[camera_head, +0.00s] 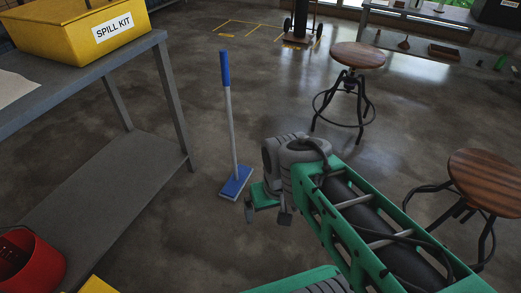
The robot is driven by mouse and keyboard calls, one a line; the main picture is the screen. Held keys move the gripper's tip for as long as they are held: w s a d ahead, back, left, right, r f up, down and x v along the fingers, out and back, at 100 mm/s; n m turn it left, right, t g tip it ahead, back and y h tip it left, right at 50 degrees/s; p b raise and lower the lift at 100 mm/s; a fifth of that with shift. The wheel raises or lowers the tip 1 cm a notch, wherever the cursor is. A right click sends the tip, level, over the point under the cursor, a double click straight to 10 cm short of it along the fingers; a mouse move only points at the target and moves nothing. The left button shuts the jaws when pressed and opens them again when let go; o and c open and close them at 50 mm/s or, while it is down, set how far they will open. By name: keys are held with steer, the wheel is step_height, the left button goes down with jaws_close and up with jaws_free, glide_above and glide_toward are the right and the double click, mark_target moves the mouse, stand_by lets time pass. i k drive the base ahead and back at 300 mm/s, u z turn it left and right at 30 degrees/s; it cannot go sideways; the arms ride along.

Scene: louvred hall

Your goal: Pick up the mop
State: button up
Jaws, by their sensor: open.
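The mop (231,125) stands upright on the concrete floor near the middle of the view. It has a blue grip on top, a pale grey shaft and a flat blue head (236,182) on the floor. My gripper (268,216) is open and empty, below and to the right of the mop head in the picture. My grey wrist and green arm reach in from the lower right. The gap between my gripper and the mop is hard to judge from this one view.
A grey workbench (95,77) with a yellow spill kit box (85,28) stands at left. A red bucket (28,262) is at lower left. Two round wooden stools (358,56) stand to the right. A hand truck (301,28) stands at the back. Floor around the mop is clear.

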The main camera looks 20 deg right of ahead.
mark_target(232, 188)
steer(key=z, duration=0.8)
steer(key=i, duration=1)
steer(key=u, duration=3.3)
